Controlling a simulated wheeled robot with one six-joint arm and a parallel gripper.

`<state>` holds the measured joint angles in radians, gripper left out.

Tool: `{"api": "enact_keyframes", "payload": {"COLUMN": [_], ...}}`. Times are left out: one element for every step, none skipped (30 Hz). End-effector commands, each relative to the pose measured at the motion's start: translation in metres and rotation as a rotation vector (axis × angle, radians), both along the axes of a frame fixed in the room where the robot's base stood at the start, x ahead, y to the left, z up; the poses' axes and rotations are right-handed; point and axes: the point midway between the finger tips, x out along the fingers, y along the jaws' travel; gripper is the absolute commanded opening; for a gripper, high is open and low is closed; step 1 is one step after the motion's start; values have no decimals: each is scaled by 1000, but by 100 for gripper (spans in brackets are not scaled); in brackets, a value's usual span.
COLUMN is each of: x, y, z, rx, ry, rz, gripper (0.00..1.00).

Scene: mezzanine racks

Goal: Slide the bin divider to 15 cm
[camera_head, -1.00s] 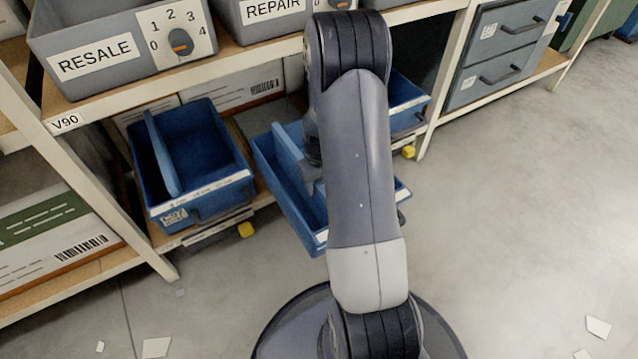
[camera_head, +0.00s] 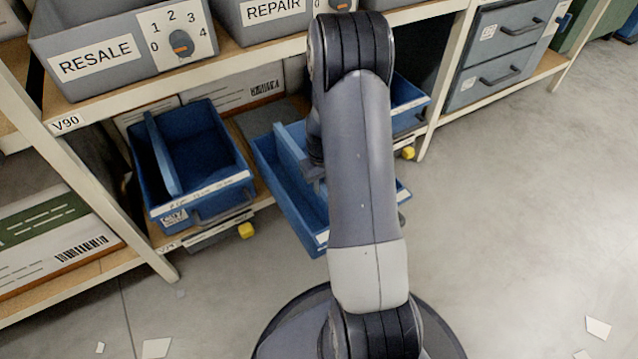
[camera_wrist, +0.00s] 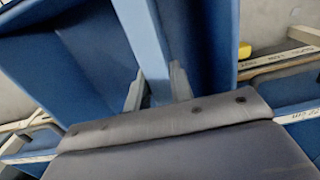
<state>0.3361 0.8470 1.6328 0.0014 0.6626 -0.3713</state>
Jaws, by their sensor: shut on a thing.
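The middle blue bin (camera_head: 272,185) sits pulled out on the lower shelf in the head view, partly hidden behind my arm. Its lighter blue divider (camera_head: 293,160) runs front to back inside it. In the wrist view the divider (camera_wrist: 147,45) comes down between the two fingertips of my gripper (camera_wrist: 158,88), one on each side of it, and the jaws are shut on it. The scale strip (camera_wrist: 285,58) shows at the right, too blurred and tilted to read surely. In the head view most of my gripper is hidden by my arm.
Another blue bin (camera_head: 205,150) with its own divider stands to the left on the shelf. A third blue bin (camera_head: 408,105) is partly hidden at right. Grey RESALE (camera_head: 97,57) and REPAIR bins (camera_head: 272,12) stand on the shelf above. The floor (camera_head: 520,220) at right is open.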

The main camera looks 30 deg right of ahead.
Motion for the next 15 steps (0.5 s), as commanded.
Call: {"api": "enact_keyframes", "payload": {"x": [0, 0, 1, 1, 1, 1, 2, 2, 2, 2, 2, 2, 2, 2, 2], "y": [-11, -18, -27, -33, -39, -46, -51, -55, -59, -61, -62, -63, -63, -63, -62], "z": [1, 1, 2, 1, 1, 1, 1, 1, 1, 1, 1, 1, 0, 0, 0], "rx": [-1, -1, -2, -1, -2, -2, -2, -1, -2, -1, -1, -1, -1, -1, -1], "ry": [0, 0, 0, 0, 0, -1, -1, -1, -1, 0, 0, 0, 0, 0, 0], "rz": [-5, -6, -6, -6, -6, -5, -5, -4, -3, -2, -2, -1, -1, 0, 0], "gripper": [0, 0, 0, 0, 0, 0, 0, 0, 0, 0, 0, 0, 0, 0, 0]}}
